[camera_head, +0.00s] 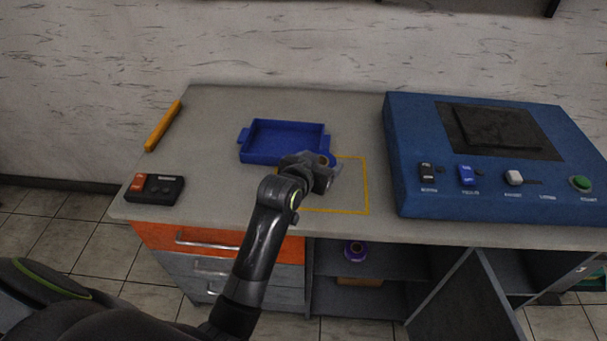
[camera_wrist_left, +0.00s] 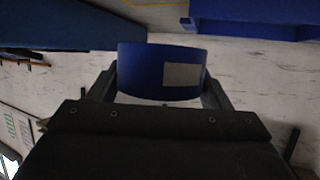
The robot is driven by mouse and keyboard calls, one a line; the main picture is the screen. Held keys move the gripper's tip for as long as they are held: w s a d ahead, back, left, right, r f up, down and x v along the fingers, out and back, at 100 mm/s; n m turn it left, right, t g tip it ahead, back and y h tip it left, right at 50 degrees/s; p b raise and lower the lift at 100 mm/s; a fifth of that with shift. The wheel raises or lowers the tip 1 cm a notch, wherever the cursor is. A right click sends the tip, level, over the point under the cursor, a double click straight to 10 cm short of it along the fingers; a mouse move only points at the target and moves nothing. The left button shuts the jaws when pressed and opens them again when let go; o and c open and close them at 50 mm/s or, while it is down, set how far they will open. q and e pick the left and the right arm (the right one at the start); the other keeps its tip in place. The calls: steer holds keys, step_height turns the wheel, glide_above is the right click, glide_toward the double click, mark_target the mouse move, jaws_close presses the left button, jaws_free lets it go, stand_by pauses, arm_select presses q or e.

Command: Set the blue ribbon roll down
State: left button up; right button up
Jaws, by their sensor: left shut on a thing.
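The blue ribbon roll (camera_wrist_left: 145,72) sits between the fingers of my left gripper (camera_wrist_left: 160,92) in the left wrist view, with a grey patch on its side. In the head view my left gripper (camera_head: 325,168) is over the table near the blue tray's front right corner, at the upper left of the yellow outlined square (camera_head: 350,192). Only a bit of the roll (camera_head: 328,158) shows there, mostly hidden by the gripper. I cannot tell whether the roll touches the table. My right gripper is not in view.
The blue tray (camera_head: 244,157) is just behind and left of the gripper. A large blue machine (camera_head: 400,150) fills the right of the table. A black control box (camera_head: 155,189) and a yellow bar (camera_head: 163,127) are at the left. A purple roll (camera_head: 355,249) is on a shelf below.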

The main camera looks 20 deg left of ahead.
arm_select(q)
glide_above(318, 198)
step_height(318, 198, down, 4)
steer(key=shift+d+f, duration=0.1)
steer(key=shift+f, duration=0.15)
steer(key=shift+w+f, duration=0.1)
steer(key=shift+f, duration=2.2)
steer(key=o, duration=1)
steer(key=shift+r, duration=0.15)
